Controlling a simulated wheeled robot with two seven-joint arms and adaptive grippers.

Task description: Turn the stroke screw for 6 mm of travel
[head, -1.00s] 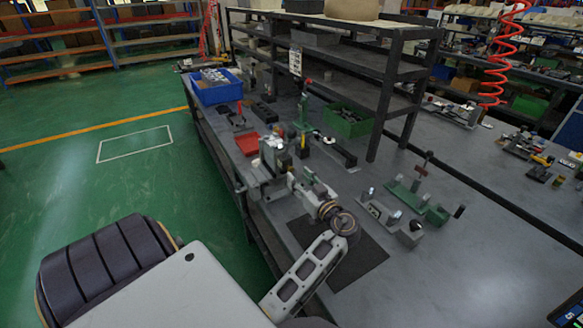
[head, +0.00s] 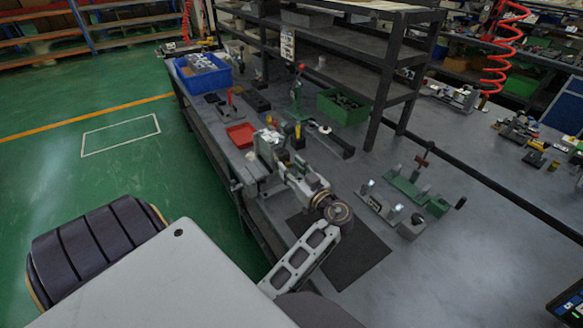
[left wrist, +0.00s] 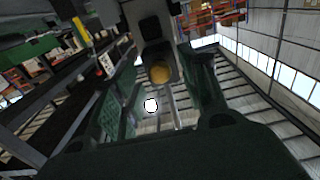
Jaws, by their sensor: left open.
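My left gripper (head: 264,160) reaches over the near-left edge of the workbench in the head view, at a grey and green block (head: 270,143). The head view is too small to show its fingertips clearly. In the left wrist view its two dark fingers (left wrist: 165,98) stand apart, one on each side. A grey part with a round brass-coloured face (left wrist: 160,73) shows between and beyond them. I cannot tell whether it is the stroke screw, or whether a finger touches it. My right gripper is not in view.
A red tray (head: 240,135), blue bin (head: 202,78) and green bin (head: 344,104) stand on the bench. A green fixture (head: 408,190) and a grey one (head: 380,205) lie right of my arm. A dark mat (head: 345,255) lies in front; a shelf rack (head: 350,55) stands behind.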

